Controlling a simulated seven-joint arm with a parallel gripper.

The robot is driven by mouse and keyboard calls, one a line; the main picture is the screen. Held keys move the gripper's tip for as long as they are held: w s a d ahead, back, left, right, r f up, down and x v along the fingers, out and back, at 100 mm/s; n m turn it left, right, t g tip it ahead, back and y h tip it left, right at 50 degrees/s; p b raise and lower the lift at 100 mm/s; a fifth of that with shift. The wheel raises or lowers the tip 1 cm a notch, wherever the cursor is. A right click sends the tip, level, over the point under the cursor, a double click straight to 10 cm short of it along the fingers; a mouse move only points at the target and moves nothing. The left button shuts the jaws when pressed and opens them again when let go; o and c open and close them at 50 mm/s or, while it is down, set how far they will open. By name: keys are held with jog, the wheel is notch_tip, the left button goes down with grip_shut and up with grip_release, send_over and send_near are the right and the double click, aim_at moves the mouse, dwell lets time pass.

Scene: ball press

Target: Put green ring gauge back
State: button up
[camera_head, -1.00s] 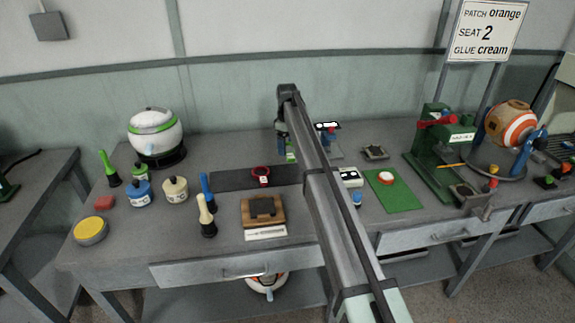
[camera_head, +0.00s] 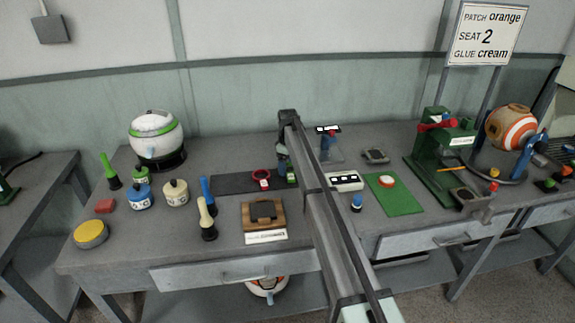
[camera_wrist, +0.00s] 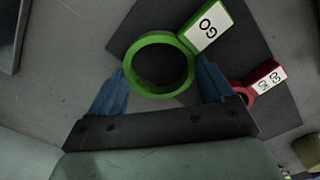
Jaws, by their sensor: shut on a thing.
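The green ring gauge (camera_wrist: 160,93) with a white GO tag sits between the blue fingers of my gripper (camera_wrist: 162,78) in the wrist view. My gripper is shut on it, one finger on each side. In the head view, the gauge (camera_head: 291,179) is partly hidden by my arm, at the right part of the dark mat (camera_head: 228,184). The mat (camera_wrist: 262,60) also shows under the gauge in the wrist view. The red ring gauge (camera_head: 261,174) lies on the mat just left of the green one. I cannot tell whether the green gauge touches the mat.
A wooden block (camera_head: 279,216) stands in front of the mat. A white box with dark round openings (camera_head: 345,181) and a green mat (camera_head: 402,200) lie to the right. Blue and cream brushes (camera_head: 206,187) stand left. The green press (camera_head: 433,165) is farther right.

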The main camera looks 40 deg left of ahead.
jog(key=shift+f, duration=0.1)
jog(key=o, duration=1.1)
notch_tip(320, 180, up, 12)
jog(key=shift+r, duration=0.2)
